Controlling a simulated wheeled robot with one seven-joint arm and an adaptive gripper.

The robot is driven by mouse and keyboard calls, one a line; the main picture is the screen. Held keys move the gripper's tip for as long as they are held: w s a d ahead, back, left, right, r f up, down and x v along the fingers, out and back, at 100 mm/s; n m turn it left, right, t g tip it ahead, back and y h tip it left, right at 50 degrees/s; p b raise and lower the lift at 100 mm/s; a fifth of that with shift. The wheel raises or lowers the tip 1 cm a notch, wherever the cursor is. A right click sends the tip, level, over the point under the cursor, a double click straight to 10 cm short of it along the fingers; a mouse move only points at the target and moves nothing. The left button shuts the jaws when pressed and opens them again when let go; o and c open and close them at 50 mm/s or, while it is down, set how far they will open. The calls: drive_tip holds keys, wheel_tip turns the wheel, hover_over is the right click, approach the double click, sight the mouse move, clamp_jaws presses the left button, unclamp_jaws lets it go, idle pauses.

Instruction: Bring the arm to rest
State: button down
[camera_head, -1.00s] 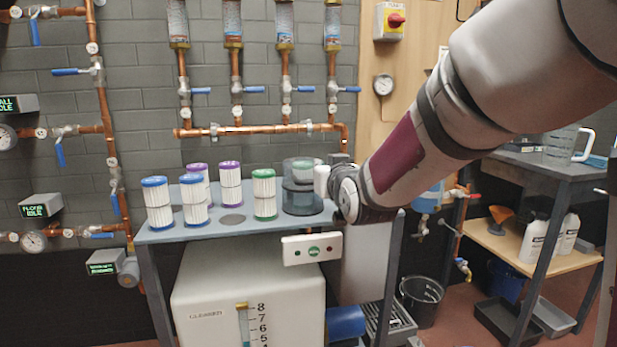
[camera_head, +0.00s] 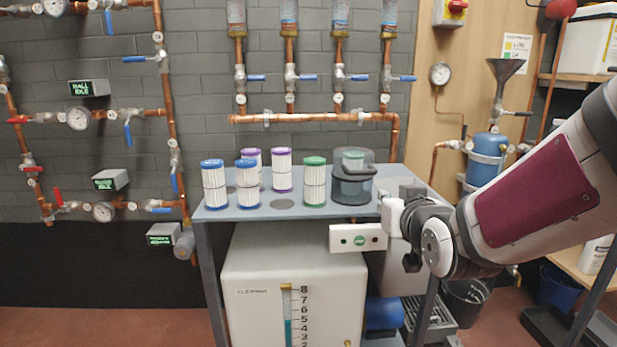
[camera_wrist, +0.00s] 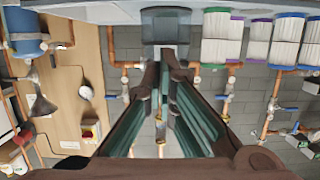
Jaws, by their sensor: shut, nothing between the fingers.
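My arm reaches in from the right edge of the head view, its wrist low beside the right end of the grey-blue bench (camera_head: 322,207). In the wrist view my gripper (camera_wrist: 170,58) is shut and empty, its dark fingers together and pointing toward the grey brick wall. In the head view the fingers are mostly hidden behind the wrist. A dark see-through housing (camera_head: 352,190) with a green-capped filter inside stands on the bench, left of my wrist. It also shows in the wrist view (camera_wrist: 166,27), beyond the fingertips.
On the bench stand two blue-capped filters (camera_head: 214,187), two purple-capped ones (camera_head: 282,172) and a green-capped one (camera_head: 314,184). Copper pipes (camera_head: 310,118) with blue-handled valves line the wall behind. A white tank (camera_head: 262,268) sits below. A blue vessel with funnel (camera_head: 487,158) is at right.

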drive_tip(key=s+f+g, duration=0.3)
drive_tip(key=s+g, duration=0.4)
drive_tip(key=s, duration=1.2)
drive_tip(key=s+f+g, duration=0.3)
drive_tip(key=s+g, duration=0.5)
drive_tip(key=s, duration=1.1)
wheel_tip(320, 180, up, 31)
drive_tip(key=t+p, duration=0.4)
drive_tip(key=p, duration=2.5)
drive_tip(key=shift+s+d+r+p, duration=0.15)
drive_tip(key=shift+s+r+p, duration=0.1)
drive_tip(key=shift+p, duration=0.15)
